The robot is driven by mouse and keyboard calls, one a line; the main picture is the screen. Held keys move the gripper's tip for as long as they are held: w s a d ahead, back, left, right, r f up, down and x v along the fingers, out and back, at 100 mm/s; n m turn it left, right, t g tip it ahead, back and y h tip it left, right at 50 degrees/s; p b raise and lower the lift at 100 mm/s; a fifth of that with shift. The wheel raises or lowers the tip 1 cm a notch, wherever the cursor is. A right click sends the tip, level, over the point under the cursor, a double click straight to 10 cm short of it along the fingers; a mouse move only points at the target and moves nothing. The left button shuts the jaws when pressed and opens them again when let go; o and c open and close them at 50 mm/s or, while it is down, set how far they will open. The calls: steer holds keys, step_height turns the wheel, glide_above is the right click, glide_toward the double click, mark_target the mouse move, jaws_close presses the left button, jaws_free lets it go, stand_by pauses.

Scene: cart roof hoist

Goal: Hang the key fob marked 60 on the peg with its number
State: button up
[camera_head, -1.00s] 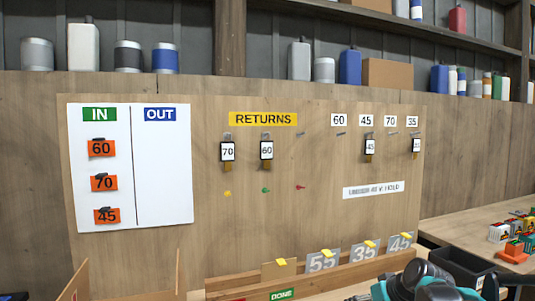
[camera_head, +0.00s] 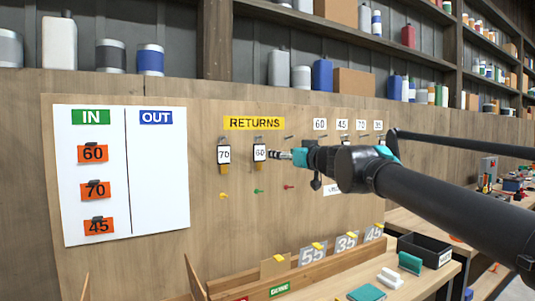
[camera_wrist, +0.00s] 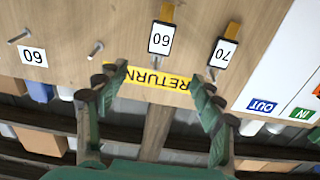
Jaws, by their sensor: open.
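The key fob marked 60 (camera_head: 260,153) hangs on the second peg under the RETURNS sign; it also shows upside down in the wrist view (camera_wrist: 161,38). My gripper (camera_head: 287,155) is just right of this fob in the head view. In the wrist view its fingers (camera_wrist: 158,82) are open and empty, spread across the RETURNS sign (camera_wrist: 150,84), apart from the fob. The 60 label (camera_head: 320,125) heads the right-hand row. Its bare peg shows beside the label in the wrist view (camera_wrist: 19,37); my arm hides much of that row in the head view.
The fob marked 70 (camera_head: 224,155) hangs left of fob 60 and shows in the wrist view (camera_wrist: 223,53). An empty returns peg (camera_wrist: 96,50) lies between fob 60 and the 60 label. Shelves with bottles run above the board; a bench with trays stands below.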

mark_target(260, 148)
steer(key=x, duration=1.7)
steer(key=shift+f, duration=0.1)
steer(key=shift+s, duration=0.1)
steer(key=c, duration=1.4)
steer(key=shift+r, duration=0.35)
steer(key=shift+s+d, duration=0.1)
steer(key=shift+s+d+r, duration=0.2)
steer(key=shift+s+d, duration=0.2)
steer(key=shift+s, duration=0.2)
steer(key=shift+s+d+r, duration=0.2)
steer(key=shift+s+d, duration=0.25)
steer(key=shift+s, duration=0.2)
steer(key=shift+s+d+r, duration=0.2)
steer(key=shift+s+d, duration=0.2)
steer(key=shift+s, duration=0.2)
